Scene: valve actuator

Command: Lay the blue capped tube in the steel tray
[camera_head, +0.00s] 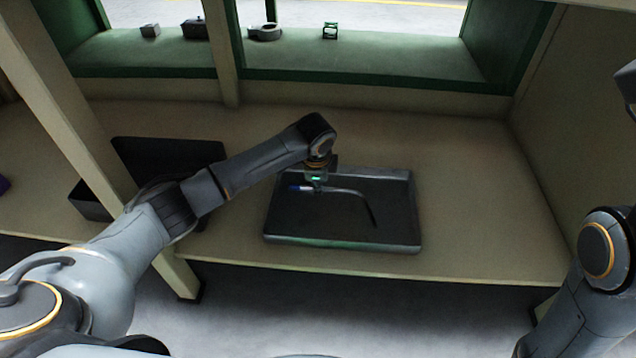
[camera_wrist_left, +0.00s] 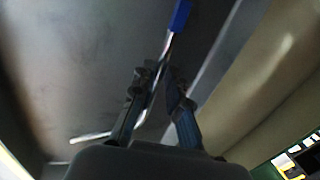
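The blue capped tube (camera_head: 345,191) is a thin, bent metal tube with a blue cap at its left end. It is over the floor of the dark steel tray (camera_head: 408,243), inside the rim; I cannot tell whether it touches the floor. My left gripper (camera_head: 316,187) points down over the tray, at the tube near the cap. In the left wrist view the tube (camera_wrist_left: 168,44) passes between the close fingertips of the left gripper (camera_wrist_left: 161,76), which look shut on it. Its bent end lies at lower left there, partly behind a finger. My right gripper is not in view.
The tray stands on a beige bench (camera_head: 480,200) with free room to its right. A black bin (camera_head: 170,155) stands to the left, behind my left arm. A beige post (camera_head: 75,110) rises at left.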

